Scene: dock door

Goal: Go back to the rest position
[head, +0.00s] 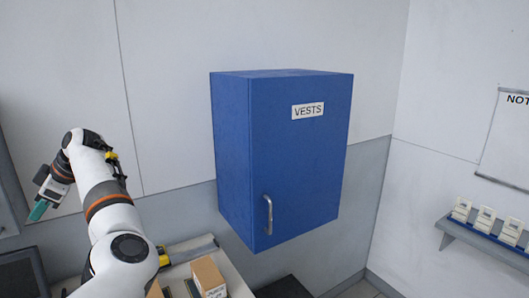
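My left arm comes in from the lower left and bends over to the left. My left gripper (39,210) shows at the far left, seen small, with teal fingertips pointing down and left. The gap between its fingers cannot be made out, and nothing is seen held in it. It is well apart from the blue cabinet. My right gripper is not in view.
A blue wall cabinet (295,160) marked VESTS has its door shut, with a metal handle (268,215). A cardboard box (208,278) stands on a bench below. A shelf (484,240) on the right holds several pale items. A dark screen (22,274) is lower left.

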